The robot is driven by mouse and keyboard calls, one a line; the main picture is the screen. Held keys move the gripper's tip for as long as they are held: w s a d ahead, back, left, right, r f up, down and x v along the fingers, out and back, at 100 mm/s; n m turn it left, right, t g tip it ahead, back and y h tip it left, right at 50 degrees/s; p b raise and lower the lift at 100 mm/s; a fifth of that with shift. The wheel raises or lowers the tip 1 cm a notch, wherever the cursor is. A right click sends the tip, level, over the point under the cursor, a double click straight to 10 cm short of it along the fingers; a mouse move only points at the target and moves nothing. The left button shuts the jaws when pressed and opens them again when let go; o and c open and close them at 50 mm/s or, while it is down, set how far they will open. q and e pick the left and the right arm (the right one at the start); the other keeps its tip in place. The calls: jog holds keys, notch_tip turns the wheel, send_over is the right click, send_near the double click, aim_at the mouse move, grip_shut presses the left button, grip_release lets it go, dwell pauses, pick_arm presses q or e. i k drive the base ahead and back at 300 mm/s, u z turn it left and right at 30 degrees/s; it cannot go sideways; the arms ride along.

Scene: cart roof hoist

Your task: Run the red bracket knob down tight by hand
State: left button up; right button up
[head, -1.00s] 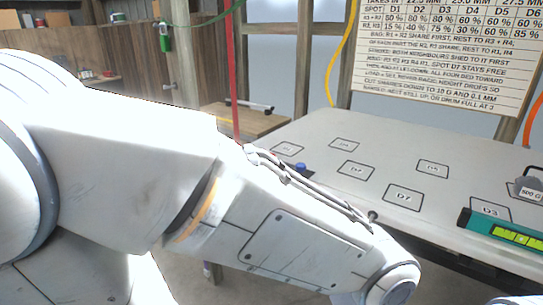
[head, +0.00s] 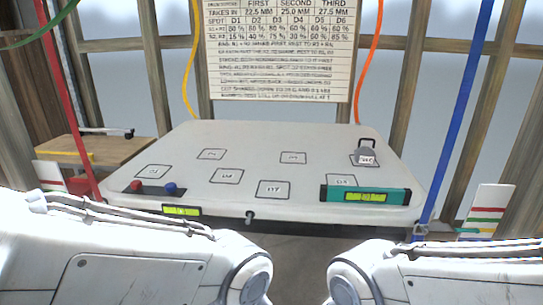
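A small red knob (head: 136,186) sits on a dark strip at the front left corner of the pale roof panel (head: 330,150). A blue knob (head: 170,188) sits beside it on the same strip. Whether the red one is the bracket knob, and how tight it is, I cannot tell. My left and right arms reach in along the bottom edge, well in front of the knobs. Both grippers are out of view.
A 500 g weight (head: 366,155) stands at the panel's back right. A green level (head: 365,195) lies at its front right, and a small display (head: 181,210) is on the front edge. Red (head: 75,100) and blue (head: 460,110) straps flank the panel. Its middle is clear.

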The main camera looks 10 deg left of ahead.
aim_at(136, 184)
jog(key=u, duration=0.65)
jog(key=i, duration=1.05)
jog(key=z, duration=0.5)
